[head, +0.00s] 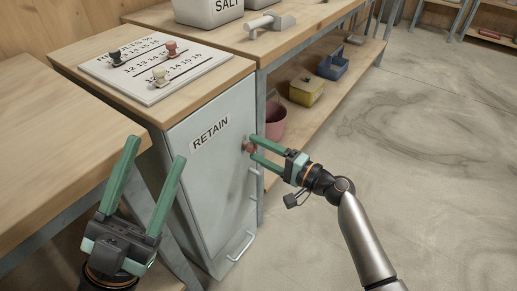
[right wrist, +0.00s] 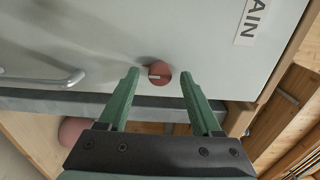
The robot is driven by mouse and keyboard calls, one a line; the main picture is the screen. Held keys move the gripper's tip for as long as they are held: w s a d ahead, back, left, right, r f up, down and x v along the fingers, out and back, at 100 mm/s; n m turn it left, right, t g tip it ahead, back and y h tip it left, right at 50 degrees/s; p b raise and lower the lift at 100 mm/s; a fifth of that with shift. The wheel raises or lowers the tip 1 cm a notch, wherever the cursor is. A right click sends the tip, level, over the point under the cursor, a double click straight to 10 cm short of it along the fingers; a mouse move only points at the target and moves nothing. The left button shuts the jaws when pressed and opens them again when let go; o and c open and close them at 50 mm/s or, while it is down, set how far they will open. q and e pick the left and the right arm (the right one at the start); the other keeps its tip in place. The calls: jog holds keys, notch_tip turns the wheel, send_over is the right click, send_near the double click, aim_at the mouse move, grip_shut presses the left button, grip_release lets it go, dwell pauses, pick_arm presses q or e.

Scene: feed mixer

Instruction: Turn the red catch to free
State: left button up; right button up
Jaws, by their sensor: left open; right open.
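The red catch (head: 248,147) is a small round knob on the grey door of the cabinet (head: 215,165) marked RETAIN. In the right wrist view the catch (right wrist: 160,74) shows a pale slot or mark across its face. My right gripper (head: 252,147) is open at the catch, with one finger on each side. In the right wrist view the fingertips (right wrist: 160,74) flank the catch with gaps on both sides, and neither appears to touch it. My left gripper (head: 155,155) is open and empty in front of the left bench, away from the catch.
A door handle (head: 253,184) and a lower handle (head: 241,246) stick out of the cabinet. A board with several knobs (head: 155,70) lies on top. A pink bucket (head: 275,118), yellow bin (head: 306,91) and blue caddy (head: 333,66) stand on the shelf behind. The floor at right is clear.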

jog(key=p+v, duration=0.1)
jog(key=v, duration=1.1)
